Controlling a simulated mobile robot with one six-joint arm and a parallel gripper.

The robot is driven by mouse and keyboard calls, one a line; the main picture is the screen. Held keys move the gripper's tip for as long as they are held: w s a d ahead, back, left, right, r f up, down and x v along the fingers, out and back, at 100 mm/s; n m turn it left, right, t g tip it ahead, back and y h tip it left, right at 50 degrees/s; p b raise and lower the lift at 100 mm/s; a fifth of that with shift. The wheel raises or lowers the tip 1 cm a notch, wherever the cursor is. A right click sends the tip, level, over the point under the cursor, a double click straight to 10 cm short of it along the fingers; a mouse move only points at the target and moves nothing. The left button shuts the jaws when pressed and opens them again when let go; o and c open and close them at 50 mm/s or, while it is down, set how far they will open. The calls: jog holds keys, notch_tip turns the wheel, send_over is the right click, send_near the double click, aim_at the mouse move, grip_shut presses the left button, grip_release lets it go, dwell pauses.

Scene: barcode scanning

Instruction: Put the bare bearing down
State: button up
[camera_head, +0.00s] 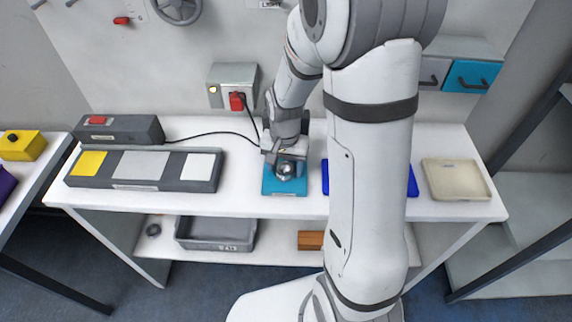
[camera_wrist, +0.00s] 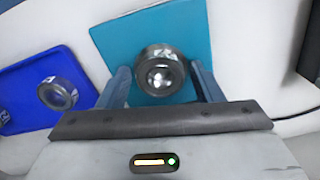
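A round metal bearing (camera_wrist: 161,75) with a dark rim and shiny centre sits on the teal mat (camera_wrist: 118,42) in the wrist view. No label shows on its visible face. In the head view the bearing (camera_head: 286,170) and the teal mat (camera_head: 284,190) are directly below my gripper (camera_head: 285,160). My gripper (camera_wrist: 160,72) is open, with one finger on each side of the bearing and a gap visible on both sides.
A second bearing (camera_wrist: 57,93) lies in the blue tray (camera_wrist: 25,118), mostly hidden behind my arm in the head view. A beige tray (camera_head: 457,194) stands at the right. A dark block with yellow, grey and white pads (camera_head: 145,186) stands left. Wall boxes (camera_head: 232,75) are behind.

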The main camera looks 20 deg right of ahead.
aim_at(285, 169)
jog(key=shift+o, duration=0.8)
jog(key=shift+r, duration=0.1)
jog(key=shift+r, duration=0.2)
notch_tip(285, 169, up, 11)
jog(key=s+r+n+t, duration=0.1)
jog(key=s+r+n, duration=0.2)
jog(key=s, duration=0.4)
jog(key=s+r+n+t, duration=0.2)
jog(key=s+r, duration=0.1)
jog(key=s, duration=0.4)
jog(key=shift+d+n, duration=0.3)
jog(key=shift+n, duration=0.1)
dwell(1.4)
jog(key=shift+c, duration=0.2)
